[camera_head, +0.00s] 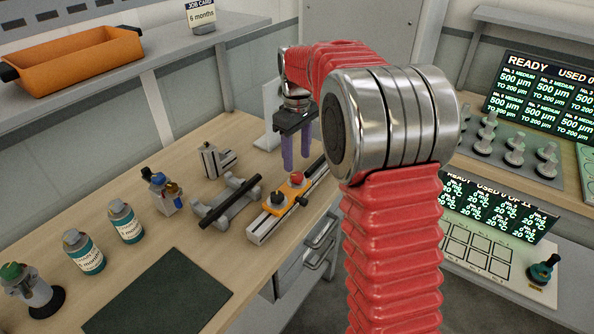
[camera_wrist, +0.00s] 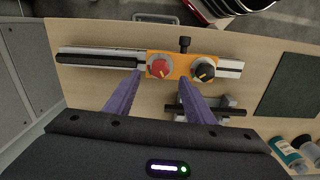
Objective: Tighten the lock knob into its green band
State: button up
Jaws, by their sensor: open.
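An orange carriage (camera_head: 285,199) sits on a silver rail (camera_head: 262,228) on the wooden bench. It carries a red knob (camera_head: 297,178) and a black knob (camera_head: 277,197); the wrist view shows the red knob (camera_wrist: 160,66) and the black knob (camera_wrist: 203,70) on a pale dial. A small black side knob (camera_wrist: 184,44) sticks out of the carriage's edge. My gripper (camera_head: 297,165) is open and empty, purple fingers pointing down. In the wrist view its fingertips (camera_wrist: 162,82) lie just below the red knob.
A black bar on grey supports (camera_head: 230,203) lies left of the rail. A small metal block (camera_head: 217,160), bottles (camera_head: 124,222) and a dark mat (camera_head: 160,295) are on the bench. An orange bin (camera_head: 75,60) sits on the shelf. Screens (camera_head: 545,95) stand at right.

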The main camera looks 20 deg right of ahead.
aim_at(297, 175)
notch_tip(297, 175, down, 6)
jog(key=shift+r, duration=0.1)
jog(key=shift+c, duration=0.5)
jog(key=c, duration=1)
